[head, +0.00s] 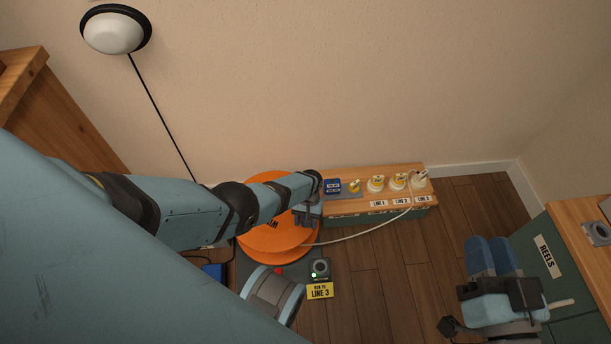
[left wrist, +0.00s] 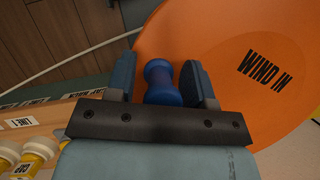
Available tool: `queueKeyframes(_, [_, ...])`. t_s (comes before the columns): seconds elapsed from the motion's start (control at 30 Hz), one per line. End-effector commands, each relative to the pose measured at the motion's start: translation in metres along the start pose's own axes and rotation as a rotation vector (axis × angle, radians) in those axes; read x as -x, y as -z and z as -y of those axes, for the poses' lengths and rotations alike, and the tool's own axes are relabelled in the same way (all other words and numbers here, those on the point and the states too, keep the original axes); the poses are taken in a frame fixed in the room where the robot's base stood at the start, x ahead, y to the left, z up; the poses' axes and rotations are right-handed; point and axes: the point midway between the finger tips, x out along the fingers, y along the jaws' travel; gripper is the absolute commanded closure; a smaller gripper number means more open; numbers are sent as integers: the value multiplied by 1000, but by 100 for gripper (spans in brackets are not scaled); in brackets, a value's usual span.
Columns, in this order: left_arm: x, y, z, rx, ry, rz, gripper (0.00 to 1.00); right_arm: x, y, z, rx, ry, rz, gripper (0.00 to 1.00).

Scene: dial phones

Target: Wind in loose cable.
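The orange reel (head: 258,250) stands below the wall and is partly behind my left arm. Its face (left wrist: 235,75) reads "WIND IN" and carries a blue knob (left wrist: 161,82). My left gripper (head: 312,212) is at the reel; in the left wrist view its fingers (left wrist: 158,78) stand on either side of the knob, with small gaps. A pale loose cable (head: 372,231) runs in a slack curve from the reel to the sockets on the wooden bench. My right gripper (head: 493,252) is away at the lower right, empty, its fingers side by side.
The bench (head: 345,203) holds several yellow-and-white sockets (head: 376,184) with line labels. A yellow sign (head: 320,291) reading "LINE 3" and a dial box with a green light (head: 313,275) sit before the reel. A green "REELS" cabinet (head: 535,275) stands right. Floor between is clear.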

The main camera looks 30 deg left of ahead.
Motion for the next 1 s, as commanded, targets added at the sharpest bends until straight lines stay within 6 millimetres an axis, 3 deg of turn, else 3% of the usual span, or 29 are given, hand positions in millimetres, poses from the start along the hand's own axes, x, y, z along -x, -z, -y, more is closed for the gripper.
queueKeyframes(0.37, [9, 0, 1, 1, 1, 0, 51, 0, 8, 1, 2, 0, -13, 71])
queueKeyframes(0.63, [66, -2, 0, 0, 1, -1, 51, 3, 57, 10, 0, -15, -165, 71])
queueKeyframes(0.77, [95, -2, 0, 0, 1, -1, 51, 5, 55, 4, 15, -47, -133, 71])
queueKeyframes(1.0, [131, -1, 0, 0, 0, -1, 51, 11, 14, -16, 36, -122, 65, 71])
